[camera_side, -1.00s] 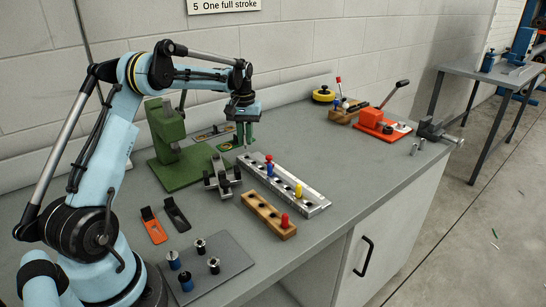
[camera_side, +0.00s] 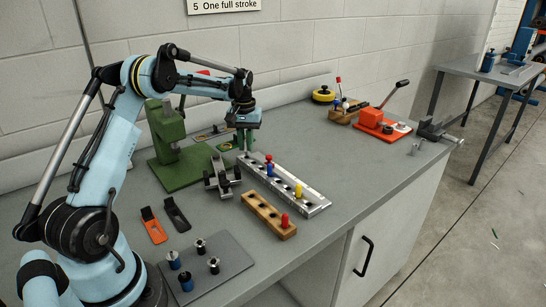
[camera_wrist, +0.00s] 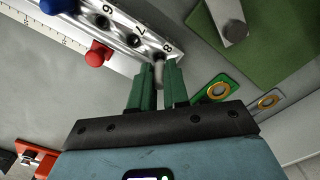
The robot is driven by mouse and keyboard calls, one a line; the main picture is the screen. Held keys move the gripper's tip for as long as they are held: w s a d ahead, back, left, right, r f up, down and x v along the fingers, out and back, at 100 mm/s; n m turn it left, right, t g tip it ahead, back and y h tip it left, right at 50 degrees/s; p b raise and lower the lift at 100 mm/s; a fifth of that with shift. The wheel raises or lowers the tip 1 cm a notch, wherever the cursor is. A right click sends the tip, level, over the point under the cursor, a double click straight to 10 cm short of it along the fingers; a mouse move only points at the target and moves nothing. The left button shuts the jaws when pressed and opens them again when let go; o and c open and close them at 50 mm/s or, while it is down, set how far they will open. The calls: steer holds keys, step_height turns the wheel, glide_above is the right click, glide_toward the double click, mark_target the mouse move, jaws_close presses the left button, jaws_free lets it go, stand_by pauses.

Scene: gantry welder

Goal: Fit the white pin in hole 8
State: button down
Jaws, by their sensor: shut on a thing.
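My gripper (camera_side: 245,141) is shut on the white pin, holding it at the far-left end of the silver rail (camera_side: 312,206). In the wrist view, the white pin (camera_wrist: 158,72) shows pale grey between the green fingertips (camera_wrist: 157,82). Its tip is at the rail's end beside the mark 8 (camera_wrist: 168,47). Hole 8 is hidden behind the pin, and I cannot tell whether the tip is inside it. The rail also bears a red pin (camera_side: 268,158), a blue pin (camera_side: 270,170) and a yellow pin (camera_side: 298,190).
A green press (camera_side: 178,150) stands just left of the rail. A grey clamp-like fixture (camera_side: 222,178) and a wooden block (camera_side: 262,214) with a red pin lie in front. A grey plate (camera_side: 225,275) with several pins lies nearer.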

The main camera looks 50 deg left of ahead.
steer(key=shift+f, duration=1.2)
steer(key=c, duration=1)
jaws_free()
steer(key=shift+c, duration=0.2)
